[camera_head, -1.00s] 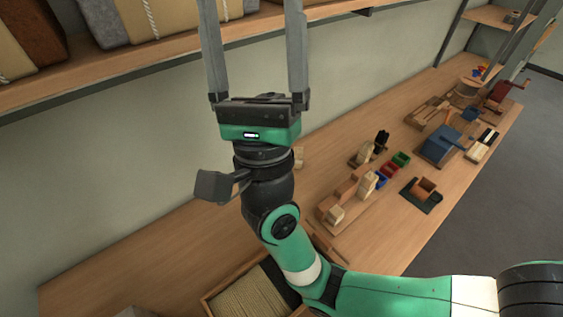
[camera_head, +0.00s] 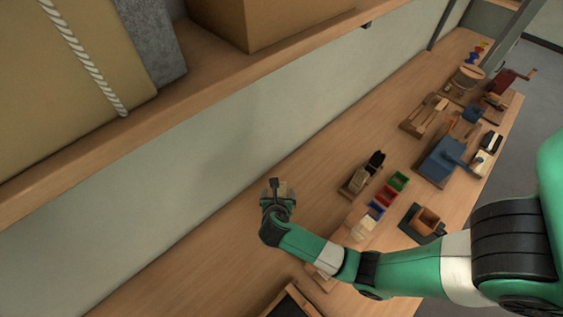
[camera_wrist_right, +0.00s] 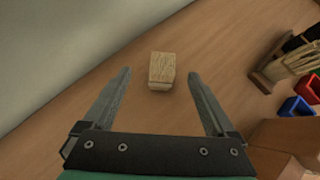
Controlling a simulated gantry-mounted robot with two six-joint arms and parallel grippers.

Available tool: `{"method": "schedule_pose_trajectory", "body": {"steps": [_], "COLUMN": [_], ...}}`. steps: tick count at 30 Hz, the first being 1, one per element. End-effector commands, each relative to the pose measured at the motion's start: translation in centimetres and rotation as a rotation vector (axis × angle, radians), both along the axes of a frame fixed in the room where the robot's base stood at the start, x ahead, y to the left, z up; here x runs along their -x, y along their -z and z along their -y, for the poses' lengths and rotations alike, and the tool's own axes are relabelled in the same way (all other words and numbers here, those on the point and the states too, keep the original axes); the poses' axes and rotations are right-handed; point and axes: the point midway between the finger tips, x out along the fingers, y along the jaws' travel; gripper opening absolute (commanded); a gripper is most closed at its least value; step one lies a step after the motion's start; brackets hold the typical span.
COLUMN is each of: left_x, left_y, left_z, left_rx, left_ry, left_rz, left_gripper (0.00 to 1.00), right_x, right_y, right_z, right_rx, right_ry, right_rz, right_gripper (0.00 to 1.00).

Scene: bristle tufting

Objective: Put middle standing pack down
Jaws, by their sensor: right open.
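A small pale wood-coloured pack (camera_wrist_right: 161,68) stands on the bench in the right wrist view, with a line across it near its lower edge. My right gripper (camera_wrist_right: 160,76) is open, with one finger to each side of the pack in the picture and a gap on both sides. I cannot tell how far the pack lies beyond the fingertips. In the head view my right gripper (camera_head: 277,186) points down over the bench near the wall, and it mostly hides the pack. My left gripper is not in view.
A shelf (camera_head: 150,115) with large boxes runs above the bench at upper left. Red, green and blue bins (camera_head: 398,181), a wooden holder with dark items (camera_head: 361,174) and a blue tool (camera_head: 442,163) stand to the right.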

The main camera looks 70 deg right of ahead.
Motion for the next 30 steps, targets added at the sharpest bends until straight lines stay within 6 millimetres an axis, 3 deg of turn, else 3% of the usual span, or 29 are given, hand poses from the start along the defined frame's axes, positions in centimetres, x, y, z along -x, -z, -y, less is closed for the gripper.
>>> {"method": "schedule_pose_trajectory", "body": {"steps": [5, 13, 22, 30], "left_x": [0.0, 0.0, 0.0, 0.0], "left_y": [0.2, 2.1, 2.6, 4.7], "left_z": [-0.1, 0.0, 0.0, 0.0], "left_rx": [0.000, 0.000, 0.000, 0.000], "left_ry": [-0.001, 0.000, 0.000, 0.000], "left_rz": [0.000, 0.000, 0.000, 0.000], "left_gripper": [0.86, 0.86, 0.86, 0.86], "right_x": [0.0, -1.1, -1.6, -2.3], "right_y": [0.4, 3.8, 4.8, 7.9], "right_z": [0.2, 3.5, 4.8, 7.8], "right_rx": [-0.002, 0.000, 0.000, 0.000], "right_ry": [0.000, 0.003, -0.001, 0.000], "right_rz": [-0.004, -0.003, -0.001, -0.001], "right_gripper": [0.91, 0.91, 0.91, 0.91]}}
